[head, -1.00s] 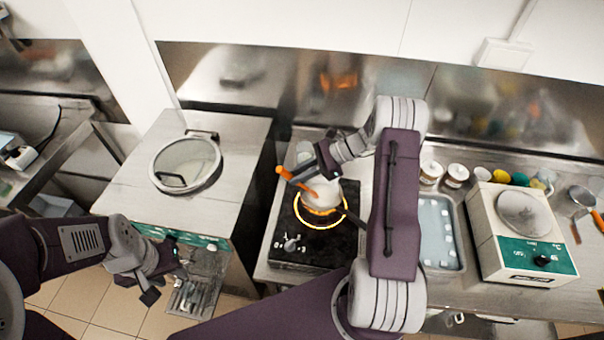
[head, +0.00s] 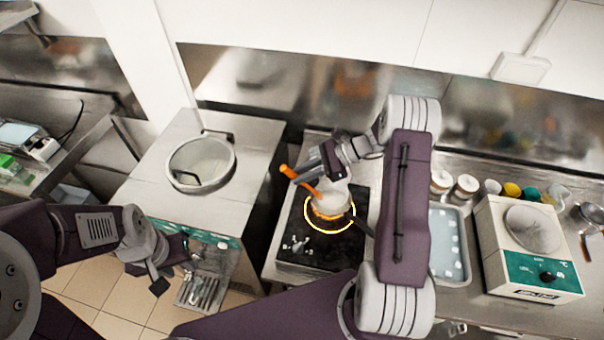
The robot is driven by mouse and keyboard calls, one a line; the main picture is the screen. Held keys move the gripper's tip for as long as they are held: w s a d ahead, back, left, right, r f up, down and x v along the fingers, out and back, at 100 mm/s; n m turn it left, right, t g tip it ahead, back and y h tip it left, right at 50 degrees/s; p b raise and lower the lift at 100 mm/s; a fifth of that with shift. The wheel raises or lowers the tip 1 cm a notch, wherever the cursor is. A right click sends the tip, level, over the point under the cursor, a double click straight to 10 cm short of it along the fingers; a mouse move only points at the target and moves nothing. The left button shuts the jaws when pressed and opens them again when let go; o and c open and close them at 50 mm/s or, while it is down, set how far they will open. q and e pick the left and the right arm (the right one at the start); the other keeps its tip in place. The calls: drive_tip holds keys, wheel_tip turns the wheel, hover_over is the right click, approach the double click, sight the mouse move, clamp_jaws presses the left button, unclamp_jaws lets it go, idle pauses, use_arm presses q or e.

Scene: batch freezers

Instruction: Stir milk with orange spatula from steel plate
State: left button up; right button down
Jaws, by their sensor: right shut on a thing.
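The orange spatula (head: 290,173) is held by my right gripper (head: 318,168), which is shut on it. It slants down to the right over a pot (head: 331,196) with white contents, seemingly the milk. The pot stands on a black hot plate (head: 310,243) with a glowing orange ring. The spatula's lower end is at the pot; how deep it reaches is hard to tell. My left gripper (head: 174,275) hangs at the left, in front of the batch freezer, away from the pot. Its jaws are small and dark, so their opening is unclear.
A batch freezer with a round glass lid (head: 201,163) stands left of the hot plate. Right of my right arm are a metal tray (head: 462,278), a scale-like device (head: 528,248) and several small jars along the wall. A gap separates freezer and hot plate counter.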

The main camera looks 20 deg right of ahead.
idle(0.4)
wheel_tip(320, 180, up, 5)
drive_tip(key=p, duration=0.4)
drive_tip(key=shift+r, duration=0.1)
drive_tip(key=shift+s, duration=0.1)
idle(0.3)
